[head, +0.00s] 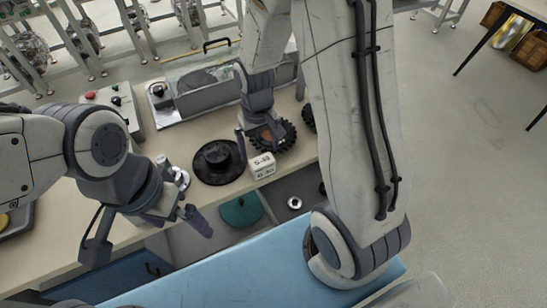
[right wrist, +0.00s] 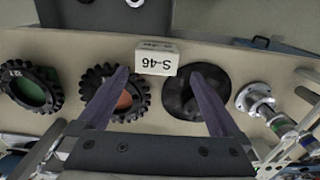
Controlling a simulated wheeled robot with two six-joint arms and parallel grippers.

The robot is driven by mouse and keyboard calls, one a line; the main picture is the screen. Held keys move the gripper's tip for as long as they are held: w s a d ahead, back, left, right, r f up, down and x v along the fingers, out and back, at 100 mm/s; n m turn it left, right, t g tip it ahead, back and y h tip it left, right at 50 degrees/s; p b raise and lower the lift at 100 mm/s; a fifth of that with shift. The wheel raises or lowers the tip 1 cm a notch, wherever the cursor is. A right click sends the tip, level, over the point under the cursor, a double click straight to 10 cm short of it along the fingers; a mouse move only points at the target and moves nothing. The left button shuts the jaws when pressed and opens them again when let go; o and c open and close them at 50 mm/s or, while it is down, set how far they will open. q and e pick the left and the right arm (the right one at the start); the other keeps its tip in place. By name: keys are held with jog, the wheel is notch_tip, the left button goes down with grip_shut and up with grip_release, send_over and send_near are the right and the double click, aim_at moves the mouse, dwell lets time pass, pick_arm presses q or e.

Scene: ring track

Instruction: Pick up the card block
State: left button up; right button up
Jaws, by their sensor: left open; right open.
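The card block (head: 263,167) is a small white block with dark lettering. It stands on the bench between a black round disc and a dark toothed wheel. In the right wrist view the block (right wrist: 156,58) shows upside-down lettering, just beyond and between the fingertips. My right gripper (head: 262,141) is open above the bench, close to the block; its fingers (right wrist: 160,75) are apart with no object held. I cannot tell its exact height. My left gripper (head: 150,234) is open and empty over the front edge of the bench, left of the block.
The black disc (head: 212,171) lies left of the block and the toothed wheel (head: 270,137) behind it. Another toothed wheel (right wrist: 32,88) shows in the right wrist view. A metal fitting (right wrist: 258,101) stands nearby. Open bins with a teal disc (head: 240,211) lie in front.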

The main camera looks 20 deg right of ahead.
aim_at(262, 160)
jog(key=f, duration=0.9)
jog(key=shift+w+d+f+p, duration=0.15)
jog(key=shift+d+f+p, duration=0.15)
jog(key=shift+p, duration=0.1)
jog(key=c, duration=1.2)
jog(key=shift+r, duration=0.15)
